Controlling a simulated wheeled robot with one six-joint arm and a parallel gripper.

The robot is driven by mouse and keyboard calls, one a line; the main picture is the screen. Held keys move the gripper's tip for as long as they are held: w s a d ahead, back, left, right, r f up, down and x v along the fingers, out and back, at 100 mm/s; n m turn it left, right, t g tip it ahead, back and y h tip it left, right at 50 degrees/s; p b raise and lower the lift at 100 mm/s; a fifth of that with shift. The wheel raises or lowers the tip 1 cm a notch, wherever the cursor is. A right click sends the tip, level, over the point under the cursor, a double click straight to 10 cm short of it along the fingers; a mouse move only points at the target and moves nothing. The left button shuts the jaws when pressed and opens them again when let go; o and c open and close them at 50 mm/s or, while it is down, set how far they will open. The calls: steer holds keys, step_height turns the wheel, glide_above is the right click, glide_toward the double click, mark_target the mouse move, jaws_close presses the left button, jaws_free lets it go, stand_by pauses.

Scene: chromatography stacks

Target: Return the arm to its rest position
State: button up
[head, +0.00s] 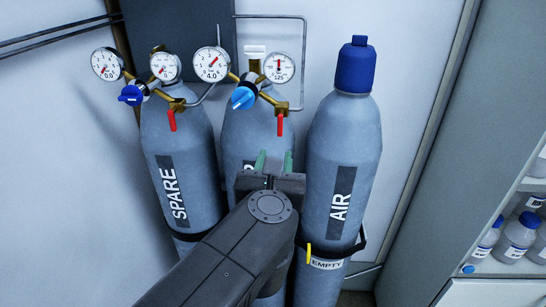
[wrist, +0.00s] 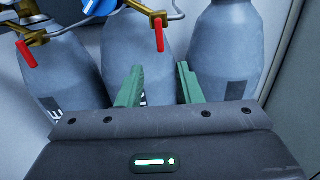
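My gripper (head: 273,162) is in front of the middle gas cylinder (head: 247,133) in the head view, with my dark arm reaching up from the bottom. In the wrist view its two green fingers (wrist: 160,88) are spread apart with nothing between them. The gripper covers most of the middle cylinder's label. Whether the fingers touch the cylinder cannot be told.
A cylinder marked SPARE (head: 187,150) stands left and a blue-capped cylinder marked AIR (head: 341,150) stands right, with an EMPTY tag (head: 326,264). Gauges and red levers (head: 280,125) sit above my gripper. Shelves with bottles (head: 515,235) are at far right.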

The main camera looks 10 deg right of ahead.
steer(key=shift+w, duration=0.15)
steer(key=shift+b+x, duration=2.3)
steer(key=shift+x, duration=4.45)
steer(key=p+v, duration=0.5)
steer(key=v, duration=0.9)
steer(key=b+x, duration=0.2)
steer(key=x, duration=0.4)
steer(key=b+x, duration=0.3)
steer(key=x, duration=0.4)
steer(key=shift+w+d+f, duration=0.1)
steer(key=shift+w+f, duration=0.1)
steer(key=shift+w, duration=0.1)
steer(key=shift+w+d+r, duration=0.15)
steer(key=shift+w, duration=0.1)
steer(key=n+p, duration=0.3)
steer(key=p, duration=0.1)
glide_toward(280, 131)
steer(key=shift+s+d+r, duration=0.1)
steer(key=shift+s+d, duration=0.15)
steer(key=shift+d, duration=0.05)
